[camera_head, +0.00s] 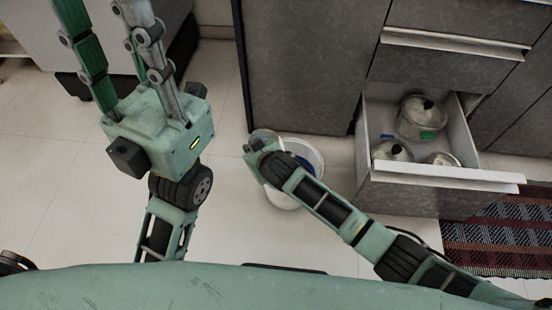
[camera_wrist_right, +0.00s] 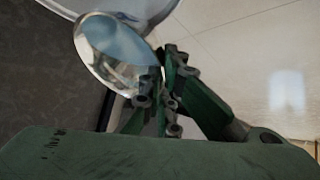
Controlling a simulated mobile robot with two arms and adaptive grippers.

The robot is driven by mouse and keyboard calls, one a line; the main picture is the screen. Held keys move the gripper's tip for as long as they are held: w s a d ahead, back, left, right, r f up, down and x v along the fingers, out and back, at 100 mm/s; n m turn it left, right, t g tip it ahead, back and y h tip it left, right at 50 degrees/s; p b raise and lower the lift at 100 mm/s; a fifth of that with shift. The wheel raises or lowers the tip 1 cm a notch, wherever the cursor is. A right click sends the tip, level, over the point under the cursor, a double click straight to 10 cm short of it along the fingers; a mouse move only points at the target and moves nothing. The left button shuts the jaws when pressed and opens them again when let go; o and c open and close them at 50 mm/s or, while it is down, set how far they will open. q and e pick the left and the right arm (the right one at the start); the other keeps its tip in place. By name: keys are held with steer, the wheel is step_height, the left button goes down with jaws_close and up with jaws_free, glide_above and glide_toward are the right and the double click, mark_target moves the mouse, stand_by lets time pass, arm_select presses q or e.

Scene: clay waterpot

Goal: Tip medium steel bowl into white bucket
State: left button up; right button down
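The steel bowl (camera_wrist_right: 112,50) is shiny and held by its rim in my right gripper (camera_wrist_right: 162,80) in the right wrist view. Its open side appears tilted; I cannot tell its exact angle to the floor. In the head view a small grey part of the bowl (camera_head: 263,136) shows beyond my right gripper (camera_head: 256,147), by the bucket's upper left rim. The white bucket (camera_head: 313,155) stands on the floor, partly hidden by my right arm. Its contents are not clear. My left gripper (camera_head: 108,25) is raised, with its fingers apart and its tips cut off by the frame.
An open drawer (camera_head: 440,172) right of the bucket holds several metal pots (camera_head: 420,115). Grey cabinets (camera_head: 305,65) stand behind the bucket. A striped rug (camera_head: 500,245) lies at the right. The tiled floor (camera_head: 60,160) is clear at the left.

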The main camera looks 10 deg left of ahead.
steer(key=shift+d, duration=0.2)
steer(key=shift+d+r+y, duration=0.1)
steer(key=shift+y, duration=0.4)
steer(key=shift+d, duration=0.1)
steer(key=shift+s+d+m+t+y, duration=0.1)
steer(key=shift+d+m+t+y, duration=0.1)
steer(key=shift+m+t+y, duration=0.3)
stand_by(0.4)
steer(key=shift+d, duration=0.1)
steer(key=shift+s+d+y, duration=0.1)
steer(key=shift+d+y, duration=0.1)
steer(key=shift+y, duration=0.2)
steer(key=shift+r+y, duration=0.1)
steer(key=shift+y, duration=0.2)
